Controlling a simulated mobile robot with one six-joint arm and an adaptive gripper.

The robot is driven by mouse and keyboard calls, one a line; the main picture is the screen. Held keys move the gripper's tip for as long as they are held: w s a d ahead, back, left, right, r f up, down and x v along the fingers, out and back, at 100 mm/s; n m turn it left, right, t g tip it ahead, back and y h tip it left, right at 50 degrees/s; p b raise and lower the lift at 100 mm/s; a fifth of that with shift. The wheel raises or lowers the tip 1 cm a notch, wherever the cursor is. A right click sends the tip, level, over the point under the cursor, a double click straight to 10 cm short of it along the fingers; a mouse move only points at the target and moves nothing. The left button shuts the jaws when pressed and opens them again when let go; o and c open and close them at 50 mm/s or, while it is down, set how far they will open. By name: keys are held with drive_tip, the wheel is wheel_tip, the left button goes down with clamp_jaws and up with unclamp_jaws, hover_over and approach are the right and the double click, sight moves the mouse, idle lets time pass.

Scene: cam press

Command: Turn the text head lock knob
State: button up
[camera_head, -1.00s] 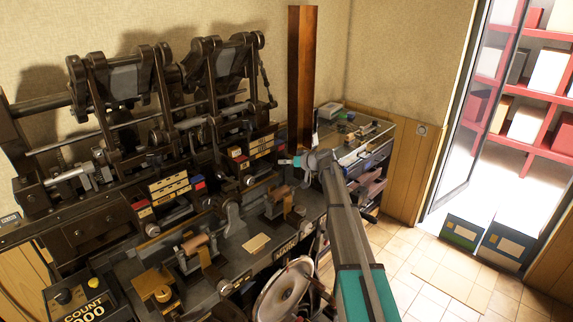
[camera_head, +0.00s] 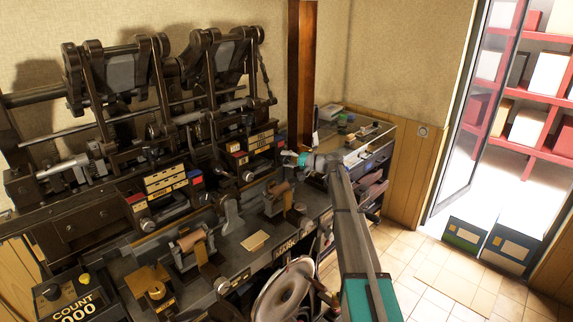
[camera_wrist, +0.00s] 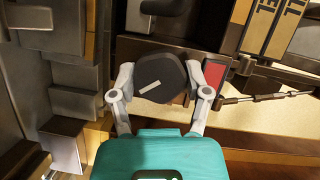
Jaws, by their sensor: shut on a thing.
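A dark rounded knob with a short white mark (camera_wrist: 160,78) sits between the fingers of my gripper (camera_wrist: 161,84) in the wrist view. The grey fingers are shut on it, one on each side, and the white mark lies slightly tilted. In the head view my gripper (camera_head: 291,158) is at the right end of the dark press (camera_head: 215,120), near the labelled blocks. The knob itself is too small or hidden to make out there.
A red block (camera_wrist: 214,74) is close to the right finger in the wrist view. Black-and-tan labelled strips (camera_wrist: 268,28) are at upper right. A brown post (camera_head: 301,75) stands behind my gripper. A cluttered bench (camera_head: 358,140) lies to the right, with open tiled floor before it.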

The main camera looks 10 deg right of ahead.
drive_tip(key=m+b, duration=0.1)
drive_tip(key=m+y+b, duration=0.1)
drive_tip(key=m, duration=0.1)
drive_tip(key=m+t+b, duration=0.1)
drive_tip(key=m, duration=0.1)
drive_tip(key=shift+s+a+f+y, duration=0.1)
drive_tip(key=shift+f+y, duration=0.15)
drive_tip(key=shift+y, duration=0.15)
drive_tip(key=shift+r+m+t+b, duration=0.1)
drive_tip(key=shift+m+t+b, duration=0.55)
drive_tip(key=shift+m, duration=0.65)
drive_tip(key=shift+m+t+b, duration=0.45)
drive_tip(key=shift+m+b, duration=0.25)
drive_tip(key=shift+m, duration=0.6)
drive_tip(key=shift+y, duration=0.3)
drive_tip(key=o, duration=1.1)
drive_tip(key=shift+o, duration=0.2)
